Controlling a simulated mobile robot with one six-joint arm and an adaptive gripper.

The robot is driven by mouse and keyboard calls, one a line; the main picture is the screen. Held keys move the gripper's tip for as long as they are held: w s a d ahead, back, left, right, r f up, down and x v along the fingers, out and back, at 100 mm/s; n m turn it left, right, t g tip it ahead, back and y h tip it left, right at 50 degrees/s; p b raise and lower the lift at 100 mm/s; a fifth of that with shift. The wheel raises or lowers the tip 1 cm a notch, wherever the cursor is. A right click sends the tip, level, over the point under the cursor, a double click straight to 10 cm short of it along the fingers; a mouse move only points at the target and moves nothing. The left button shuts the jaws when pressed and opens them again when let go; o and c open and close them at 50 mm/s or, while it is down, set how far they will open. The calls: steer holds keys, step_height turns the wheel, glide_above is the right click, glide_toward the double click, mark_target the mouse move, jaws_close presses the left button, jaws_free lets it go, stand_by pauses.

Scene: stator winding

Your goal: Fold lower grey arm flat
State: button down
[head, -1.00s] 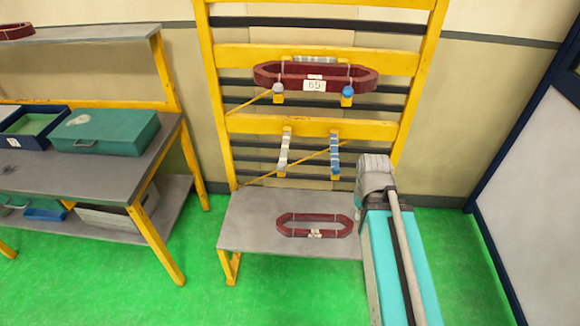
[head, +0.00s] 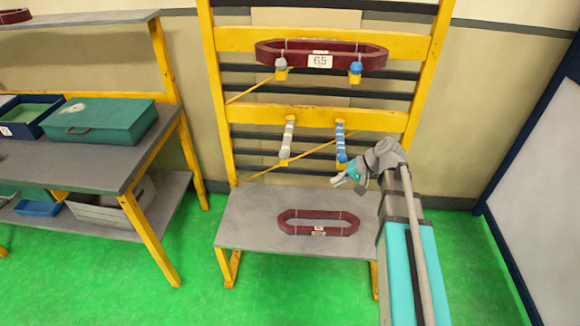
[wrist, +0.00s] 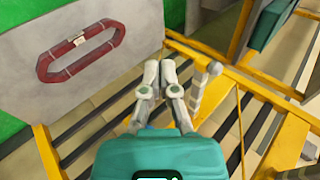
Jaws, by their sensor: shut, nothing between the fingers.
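The lower grey arm (head: 287,138) is on the lower yellow rail of the rack, left of the lower blue arm (head: 341,143). It stands out from the rail rather than lying flat. In the wrist view a grey-white arm with a round end (wrist: 206,84), which looks like the lower grey arm, stands just right of my fingers. My gripper (head: 340,179) reaches in from the right, below the lower blue arm. Its fingers (wrist: 160,68) are shut and empty, apart from the grey arm.
A dark red coil marked 65 (head: 350,57) hangs on the upper pair of arms. Another red coil (head: 318,223) lies on the grey shelf (head: 245,215) below. A workbench (head: 110,165) with a teal case (head: 98,121) stands left. Green floor between is clear.

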steer(key=w+r+m+t+y+b, duration=0.1)
steer(key=w+t+y+b, duration=0.1)
steer(key=w+y+b, duration=0.4)
steer(key=w+b, duration=0.1)
steer(key=w, duration=0.3)
steer(key=shift+w+a+y, duration=0.15)
steer(key=shift+a+y, duration=0.25)
steer(key=shift+a, duration=0.15)
steer(key=b+x, duration=0.3)
steer(key=x, duration=1)
steer(key=shift+w+a, duration=0.2)
steer(key=shift+a, duration=0.1)
